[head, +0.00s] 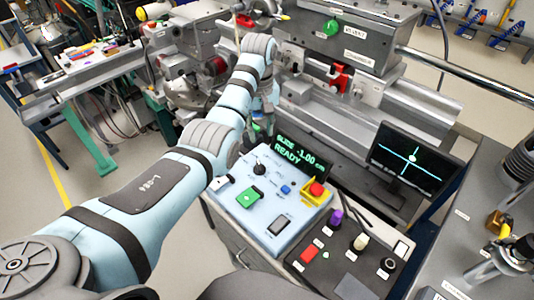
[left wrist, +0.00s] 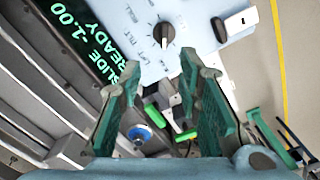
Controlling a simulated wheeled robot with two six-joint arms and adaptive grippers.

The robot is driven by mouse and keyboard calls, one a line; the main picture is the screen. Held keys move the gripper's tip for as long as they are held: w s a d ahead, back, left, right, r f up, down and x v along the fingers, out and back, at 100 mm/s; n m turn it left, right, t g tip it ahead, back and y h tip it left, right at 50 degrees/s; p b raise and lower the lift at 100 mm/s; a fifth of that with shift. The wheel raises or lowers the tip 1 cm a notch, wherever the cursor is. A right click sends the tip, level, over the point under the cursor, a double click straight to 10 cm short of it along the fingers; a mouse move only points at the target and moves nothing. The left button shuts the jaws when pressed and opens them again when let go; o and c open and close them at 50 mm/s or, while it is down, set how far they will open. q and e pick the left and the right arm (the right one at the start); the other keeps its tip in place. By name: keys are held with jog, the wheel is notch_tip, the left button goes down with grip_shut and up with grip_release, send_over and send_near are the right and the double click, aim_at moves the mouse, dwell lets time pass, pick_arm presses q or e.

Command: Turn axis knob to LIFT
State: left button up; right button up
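The axis knob (head: 259,170) is a small black knob on the light blue control panel (head: 232,203). In the left wrist view the knob (left wrist: 164,34) is black with a pale pointer mark, and small lettering, partly legible as TILT, lies beside it. The panel's display (head: 302,157) reads SLIDE -1.00 cm and READY in green. My left gripper (left wrist: 160,62) is open and empty, its two green-padded fingers apart. The knob appears beyond the fingertips, not between them, with no contact visible. In the head view the gripper is mostly hidden by my arm. My right gripper is not in view.
The panel also holds a green switch (head: 250,197), a blue button (head: 286,189) and a red stop button on a yellow base (head: 315,190). A black panel with a purple knob (head: 335,217) adjoins it. A monitor (head: 413,159) stands to the right; grey machinery lies behind.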

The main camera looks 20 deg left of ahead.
pick_arm(q)
jog(key=b, duration=0.1)
send_over(260, 167)
jog(key=f, duration=0.7)
jog(key=shift+s+f, duration=0.2)
jog(key=shift+s, duration=0.1)
jog(key=f, duration=0.2)
jog(key=f+b, duration=0.1)
jog(key=f, duration=0.1)
jog(key=w+f+b, duration=0.1)
jog(key=shift+a+f, duration=0.1)
jog(key=shift+f, duration=0.55)
jog(key=shift+s+r, duration=0.15)
jog(key=shift+s, duration=0.05)
jog(key=shift+c, duration=0.2)
grip_shut()
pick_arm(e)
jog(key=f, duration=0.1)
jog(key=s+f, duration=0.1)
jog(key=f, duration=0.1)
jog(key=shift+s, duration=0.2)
